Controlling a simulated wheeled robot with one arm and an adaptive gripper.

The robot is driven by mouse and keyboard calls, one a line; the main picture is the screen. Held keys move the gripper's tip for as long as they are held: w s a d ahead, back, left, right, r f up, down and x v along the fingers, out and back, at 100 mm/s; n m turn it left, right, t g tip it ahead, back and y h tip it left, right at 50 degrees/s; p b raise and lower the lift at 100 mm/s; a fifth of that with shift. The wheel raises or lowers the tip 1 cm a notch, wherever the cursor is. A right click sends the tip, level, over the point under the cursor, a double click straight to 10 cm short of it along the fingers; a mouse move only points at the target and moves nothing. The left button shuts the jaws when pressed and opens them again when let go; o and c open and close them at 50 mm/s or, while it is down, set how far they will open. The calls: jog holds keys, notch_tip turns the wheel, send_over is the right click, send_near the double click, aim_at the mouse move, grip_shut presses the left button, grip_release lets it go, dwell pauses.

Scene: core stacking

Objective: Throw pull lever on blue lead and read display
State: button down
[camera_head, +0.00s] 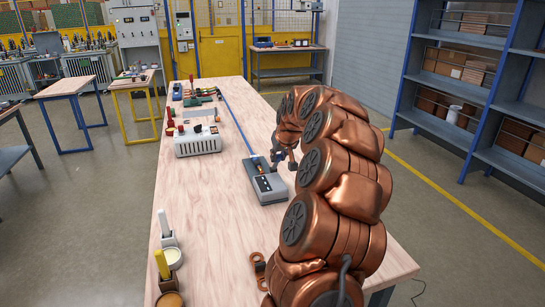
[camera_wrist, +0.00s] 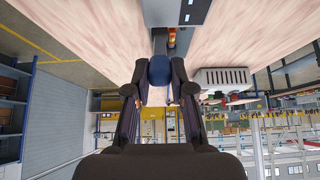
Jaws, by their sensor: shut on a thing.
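The grey device (camera_head: 268,188) lies on the wooden workbench, with a dark panel and small orange parts on top. Part of it shows at the top of the wrist view (camera_wrist: 183,12). Its display is too small to read. A long blue strip (camera_head: 235,122), perhaps the blue lead, runs along the bench to its far end. My gripper (camera_head: 281,158) is at the device's far right corner. In the wrist view, it is shut on a dark blue knob-like piece (camera_wrist: 159,71). I cannot tell whether this is the pull lever. An orange-red part (camera_wrist: 171,36) shows just beyond it.
A white slotted box (camera_head: 198,142) stands left of the device, with red-handled tools behind it. Holders with a white and a yellow bottle (camera_head: 162,264) stand at the near left edge. Copper-coloured rings (camera_head: 259,268) lie near my arm. The bench's middle left is clear.

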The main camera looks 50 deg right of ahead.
jog(key=shift+s+a+f+b, duration=0.25)
jog(key=shift+s+f+b, duration=0.15)
jog(key=shift+f+b, duration=0.15)
jog(key=shift+s+a+f+b, duration=0.25)
jog(key=shift+s+f+b, duration=0.15)
jog(key=shift+b, duration=0.2)
jog(key=shift+s+a, duration=0.1)
jog(key=shift+s, duration=0.15)
jog(key=shift+f+b, duration=0.15)
jog(key=shift+b, duration=0.15)
jog(key=shift+s+a+f+b, duration=0.25)
jog(key=shift+s+f+b, duration=0.2)
jog(key=shift+f+b, duration=0.3)
jog(key=c, duration=1.5)
grip_release()
jog(key=shift+s+f, duration=0.1)
jog(key=shift+f, duration=0.05)
jog(key=o, duration=0.6)
jog(key=shift+r, duration=0.2)
